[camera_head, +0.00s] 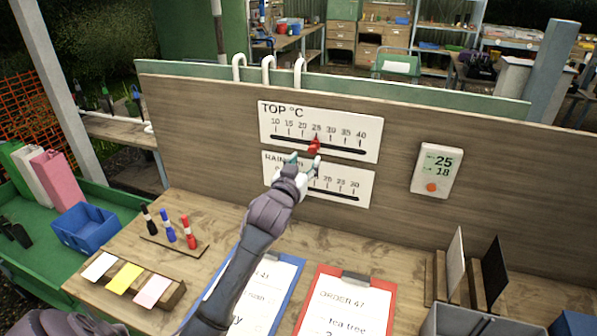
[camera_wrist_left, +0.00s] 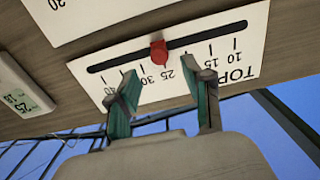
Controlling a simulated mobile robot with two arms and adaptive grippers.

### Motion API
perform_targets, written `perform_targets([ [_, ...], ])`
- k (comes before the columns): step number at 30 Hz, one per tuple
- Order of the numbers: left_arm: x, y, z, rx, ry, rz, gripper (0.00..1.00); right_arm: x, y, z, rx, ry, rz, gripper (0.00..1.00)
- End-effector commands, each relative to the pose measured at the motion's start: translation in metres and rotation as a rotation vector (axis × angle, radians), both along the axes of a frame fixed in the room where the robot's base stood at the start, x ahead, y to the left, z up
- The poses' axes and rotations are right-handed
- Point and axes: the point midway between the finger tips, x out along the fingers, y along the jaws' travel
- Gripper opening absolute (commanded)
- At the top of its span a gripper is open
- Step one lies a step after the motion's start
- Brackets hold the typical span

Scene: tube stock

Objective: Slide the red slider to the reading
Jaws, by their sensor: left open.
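The red slider (camera_head: 314,146) sits in the black slot of the upper white scale, the TOP °C panel (camera_head: 372,146), at about the 25 mark. The slider also shows in the left wrist view (camera_wrist_left: 158,52). A white display (camera_head: 436,171) to the right reads 25 above 18. My left gripper (camera_head: 303,163) is open just below the slider. In the left wrist view its fingertips (camera_wrist_left: 160,80) are spread either side of the slider's line, with the slider beyond them and no clear contact. The gripper partly covers the lower RAIN scale (camera_head: 361,190).
Below the board, the bench holds red, blue and black markers (camera_head: 190,232), sticky notes (camera_head: 125,278), a blue clipboard (camera_head: 289,291) and a red clipboard (camera_head: 390,287). A blue bin (camera_head: 85,229) stands left. Open space lies in front of the board.

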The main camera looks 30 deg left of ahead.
Motion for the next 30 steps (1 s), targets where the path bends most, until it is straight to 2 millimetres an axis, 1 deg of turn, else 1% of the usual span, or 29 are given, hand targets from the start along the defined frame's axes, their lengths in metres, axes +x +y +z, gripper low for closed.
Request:
perform_targets([
  [1, -0.011, -0.003, -0.001, 0.000, 0.000, -0.001, 0.50, 0.000, 0.000, 0.000, 0.000, 0.000, 0.000, 0.40],
  [3, -0.023, -0.006, -0.001, 0.001, 0.002, -0.001, 0.50, 0.000, 0.001, 0.000, 0.001, 0.000, 0.000, 0.40],
  [6, -0.036, -0.009, -0.001, 0.001, 0.001, 0.000, 0.50, 0.000, 0.001, 0.000, 0.001, 0.000, 0.000, 0.40],
  [9, -0.044, -0.011, -0.001, 0.001, 0.001, 0.000, 0.50, 0.000, 0.001, 0.000, 0.001, 0.000, 0.000, 0.40],
  [14, -0.048, -0.012, 0.000, 0.001, 0.000, 0.000, 0.50, 0.000, 0.001, 0.000, 0.001, 0.000, -0.001, 0.40],
  [30, -0.048, -0.012, 0.000, 0.001, 0.000, 0.000, 0.50, 0.001, 0.002, 0.000, 0.001, -0.002, -0.001, 0.40],
])
